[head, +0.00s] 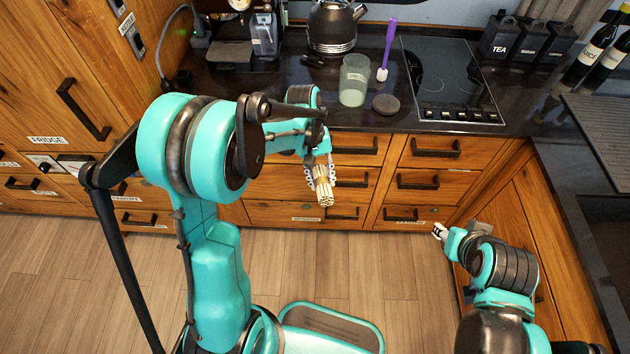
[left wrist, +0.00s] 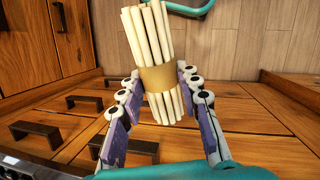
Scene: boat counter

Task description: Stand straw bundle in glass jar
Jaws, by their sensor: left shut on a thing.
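The straw bundle (head: 324,190) is a cluster of cream sticks with a tan band around its middle. My left gripper (head: 320,178) is shut on it and holds it in the air in front of the drawers, below counter height. In the left wrist view the bundle (left wrist: 155,75) sits between the fingers of my left gripper (left wrist: 158,85), slightly tilted, at its band. The glass jar (head: 354,80) is a clear, greenish, open-topped jar upright on the dark counter, beyond the gripper. My right gripper (head: 440,231) is low at the right, apart from both; its fingers are too small to judge.
A dark round lid (head: 385,104) lies right of the jar, with a purple-handled brush (head: 386,50) behind it. A kettle (head: 332,28) and coffee machine (head: 235,40) stand at the back. The cooktop (head: 450,80) is to the right. The counter's front edge lies between bundle and jar.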

